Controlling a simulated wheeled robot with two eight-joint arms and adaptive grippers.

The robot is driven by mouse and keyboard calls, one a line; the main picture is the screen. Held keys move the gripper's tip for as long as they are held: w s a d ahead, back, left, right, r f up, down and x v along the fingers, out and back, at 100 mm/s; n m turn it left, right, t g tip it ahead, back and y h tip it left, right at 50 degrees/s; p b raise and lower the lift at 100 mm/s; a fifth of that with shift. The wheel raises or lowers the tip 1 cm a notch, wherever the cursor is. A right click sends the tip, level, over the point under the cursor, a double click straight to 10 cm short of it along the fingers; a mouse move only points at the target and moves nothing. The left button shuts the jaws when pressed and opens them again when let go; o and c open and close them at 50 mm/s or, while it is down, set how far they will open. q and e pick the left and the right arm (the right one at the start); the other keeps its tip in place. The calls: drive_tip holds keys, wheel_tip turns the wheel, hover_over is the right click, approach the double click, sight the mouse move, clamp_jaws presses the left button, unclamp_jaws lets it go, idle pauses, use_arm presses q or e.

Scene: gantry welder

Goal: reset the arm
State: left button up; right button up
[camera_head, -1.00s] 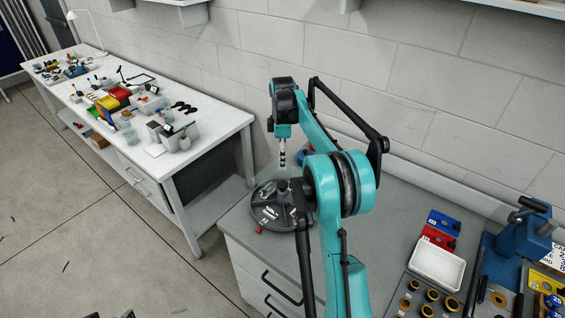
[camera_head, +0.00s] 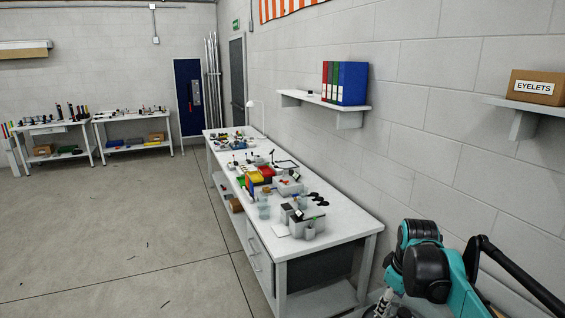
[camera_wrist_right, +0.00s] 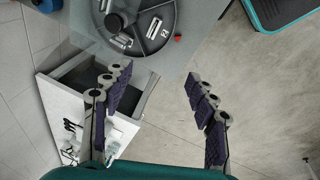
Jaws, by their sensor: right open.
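My right arm, teal and black, shows at the lower right of the head view. Its gripper (camera_head: 383,305) is small and partly cut off by the bottom edge there. In the right wrist view the open right gripper (camera_wrist_right: 158,88) has its two dark-padded fingers wide apart, with nothing between them. A round black sectioned tray (camera_wrist_right: 150,22) lies beyond the fingertips on a grey worktop (camera_wrist_right: 192,40). My left gripper is not in view.
A long white bench (camera_head: 345,232) with small parts and bins stands along the wall. A shelf (camera_head: 310,100) holds binders; another bears an EYELETS box (camera_head: 537,87). Two benches stand far left.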

drive_tip(key=s+a+f+m+t+b, duration=0.2)
drive_tip(key=s+a+f, duration=0.3)
drive_tip(key=s, duration=0.4)
drive_tip(key=s+a+f+m+t+b, duration=0.2)
drive_tip(key=s+a+f+m, duration=0.3)
drive_tip(key=s, duration=0.5)
wheel_tip(320, 180, down, 2)
drive_tip(key=shift+a+y, duration=0.15)
drive_tip(key=shift+y, duration=0.15)
